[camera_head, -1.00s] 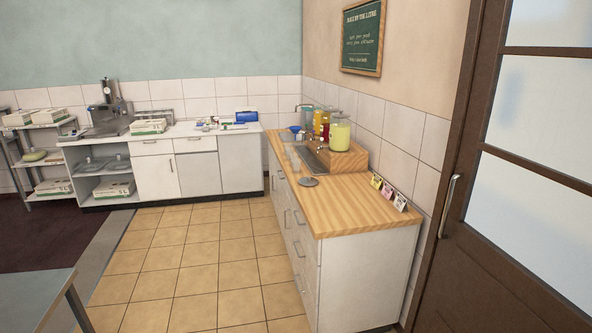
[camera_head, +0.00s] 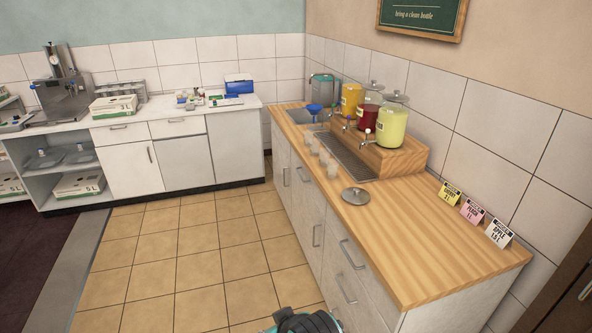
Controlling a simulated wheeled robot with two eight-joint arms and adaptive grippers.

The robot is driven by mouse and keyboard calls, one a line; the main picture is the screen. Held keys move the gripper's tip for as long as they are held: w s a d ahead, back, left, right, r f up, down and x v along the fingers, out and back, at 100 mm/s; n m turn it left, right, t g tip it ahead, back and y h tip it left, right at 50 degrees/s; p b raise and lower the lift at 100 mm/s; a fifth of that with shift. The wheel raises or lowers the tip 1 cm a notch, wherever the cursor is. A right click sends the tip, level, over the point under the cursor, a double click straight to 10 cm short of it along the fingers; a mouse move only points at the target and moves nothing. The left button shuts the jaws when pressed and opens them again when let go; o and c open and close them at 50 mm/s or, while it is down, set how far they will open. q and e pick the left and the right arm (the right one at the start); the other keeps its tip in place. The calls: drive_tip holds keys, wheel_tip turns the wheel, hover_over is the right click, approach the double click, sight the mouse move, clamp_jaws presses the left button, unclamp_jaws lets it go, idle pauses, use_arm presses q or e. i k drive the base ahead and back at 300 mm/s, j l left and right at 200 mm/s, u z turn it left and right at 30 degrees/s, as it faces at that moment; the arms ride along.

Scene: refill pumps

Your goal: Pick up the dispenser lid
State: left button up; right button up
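A round grey metal dispenser lid (camera_head: 355,196) with a small knob lies flat on the wooden counter, near its left edge and in front of the drip tray. Three glass dispensers stand on a wooden riser behind it: an orange-yellow one (camera_head: 351,98), a red one (camera_head: 369,116) and a pale green one (camera_head: 392,126). Grey knobbed lids show at the tops of the red and pale green ones; I cannot make out one on the orange-yellow one. A dark and teal part of my own body shows at the bottom edge. Neither gripper can be made out.
The wooden counter (camera_head: 430,250) is bare around the lid and toward its front. Several clear cups (camera_head: 322,157) stand along its left edge beside the drip tray (camera_head: 352,160). Small label cards (camera_head: 472,211) stand by the wall. The tiled floor (camera_head: 200,260) to the left is clear.

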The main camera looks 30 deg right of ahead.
sight(356, 195)
drive_tip(key=i+z, duration=0.25)
drive_tip(key=i, duration=0.3)
drive_tip(key=i+j+z, duration=0.1)
drive_tip(key=i+z, duration=0.15)
drive_tip(key=i, duration=0.3)
drive_tip(key=i+j+z, duration=0.2)
drive_tip(key=i, duration=0.35)
drive_tip(key=i+z, duration=0.15)
drive_tip(key=z, duration=0.3)
drive_tip(key=i+z, duration=0.2)
drive_tip(key=z, duration=0.25)
drive_tip(key=i+z, duration=0.15)
drive_tip(key=z, duration=0.25)
drive_tip(key=i+j+z, duration=0.15)
drive_tip(key=z, duration=0.3)
